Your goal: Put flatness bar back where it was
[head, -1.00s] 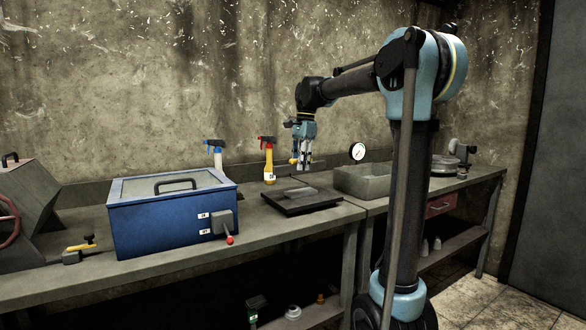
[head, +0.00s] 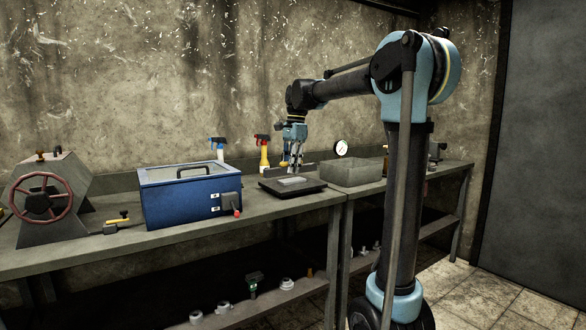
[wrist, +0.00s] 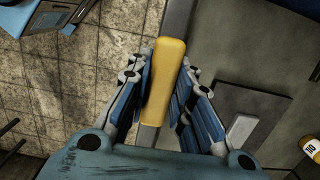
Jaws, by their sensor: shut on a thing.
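The flatness bar, a grey metal strip with a yellow handle (wrist: 165,80), is held in my gripper (wrist: 160,105). The fingers are shut on both sides of the handle. The strip runs out above and below the handle in the wrist view. In the head view my gripper (head: 293,160) hangs above the bench near the black plate (head: 278,189); the bar is small and partly hidden there. In the wrist view the plate (wrist: 235,100) lies to the right of the bar, with a light grey block (wrist: 242,128) on it.
A dial gauge (head: 341,148) and two spray bottles (head: 263,152) are behind. A machine with a red wheel (head: 40,203) is far left. Bare benchtop (head: 100,250) runs along the front.

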